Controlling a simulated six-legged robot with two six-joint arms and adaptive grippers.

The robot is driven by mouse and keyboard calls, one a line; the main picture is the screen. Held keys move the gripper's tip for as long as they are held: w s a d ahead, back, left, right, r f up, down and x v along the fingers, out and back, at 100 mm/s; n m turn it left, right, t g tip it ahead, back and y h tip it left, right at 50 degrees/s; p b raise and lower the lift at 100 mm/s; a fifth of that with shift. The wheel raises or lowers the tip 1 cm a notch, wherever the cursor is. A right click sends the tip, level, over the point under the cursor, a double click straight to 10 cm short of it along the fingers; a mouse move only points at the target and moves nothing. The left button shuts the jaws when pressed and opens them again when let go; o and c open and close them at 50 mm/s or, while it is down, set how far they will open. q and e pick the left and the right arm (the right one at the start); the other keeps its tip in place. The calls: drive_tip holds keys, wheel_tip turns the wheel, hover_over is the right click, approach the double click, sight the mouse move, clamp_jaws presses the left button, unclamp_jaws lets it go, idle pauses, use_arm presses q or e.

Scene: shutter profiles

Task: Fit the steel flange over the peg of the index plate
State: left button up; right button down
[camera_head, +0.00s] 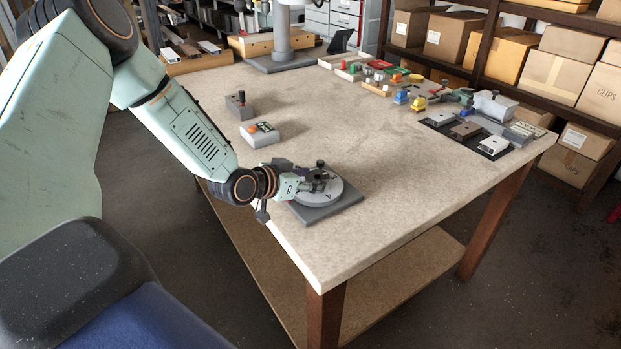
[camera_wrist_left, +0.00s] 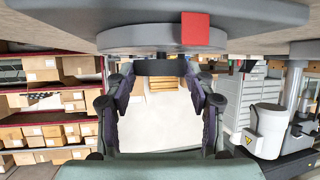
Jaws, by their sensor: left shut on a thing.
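The index plate is a round light-grey disc (camera_head: 340,190) with dark marks, on a square grey base (camera_head: 335,212) at the table's near left edge. My left gripper (camera_head: 316,184) is low over the disc. It is shut on a dark round piece, seemingly the steel flange, which shows between the fingers in the left wrist view (camera_wrist_left: 160,68). That view is upside down and shows the piece close against the disc (camera_wrist_left: 150,38). A small dark knob (camera_head: 320,163) stands beside the fingers. I cannot tell whether the flange is around the peg. My right gripper is out of view.
A grey control box with an orange button (camera_head: 262,134) and a dark joystick box (camera_head: 239,106) stand behind the plate. Trays and small coloured parts (camera_head: 375,70) fill the far side. A dark mat (camera_head: 440,127) with metal parts lies far right. The table's middle is clear.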

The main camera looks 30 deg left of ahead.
use_arm(q)
drive_tip(key=shift+f+b, duration=0.4)
idle(0.3)
drive_tip(key=o, duration=1.5)
drive_tip(key=shift+c, duration=0.2)
drive_tip(key=shift+r, duration=0.35)
wheel_tip(320, 180, up, 9)
drive_tip(key=shift+s+r, duration=0.1)
drive_tip(key=shift+r, duration=0.05)
